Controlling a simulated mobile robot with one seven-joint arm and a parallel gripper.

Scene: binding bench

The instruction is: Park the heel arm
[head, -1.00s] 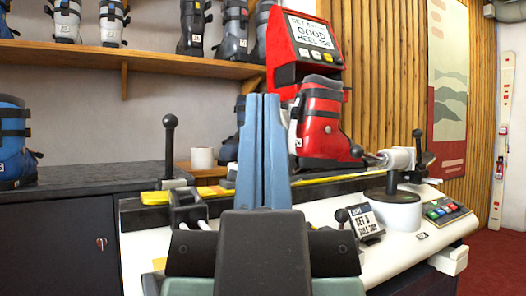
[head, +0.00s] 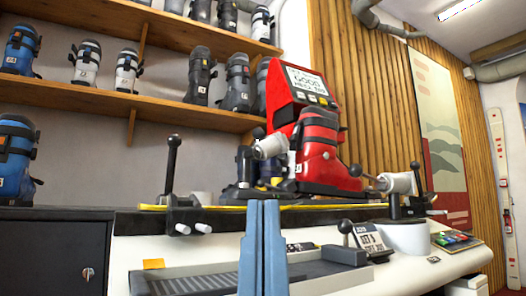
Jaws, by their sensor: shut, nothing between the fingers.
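My gripper (head: 262,206) is at the bottom middle of the head view. Its two blue fingers point up, shut and empty. What looks like the heel arm, a white cylinder (head: 270,146) on a dark post, stands beyond and above the fingertips. It is at the left, heel side of the red ski boot (head: 319,150). The fingers appear apart from it. I cannot tell whether the cylinder touches the boot. The boot stands upright with its toe to the right.
A similar white cylinder (head: 397,183) with a rod stands at the toe side. A black lever (head: 172,160) stands at the left of the bench. A red display unit (head: 290,90) is behind the boot.

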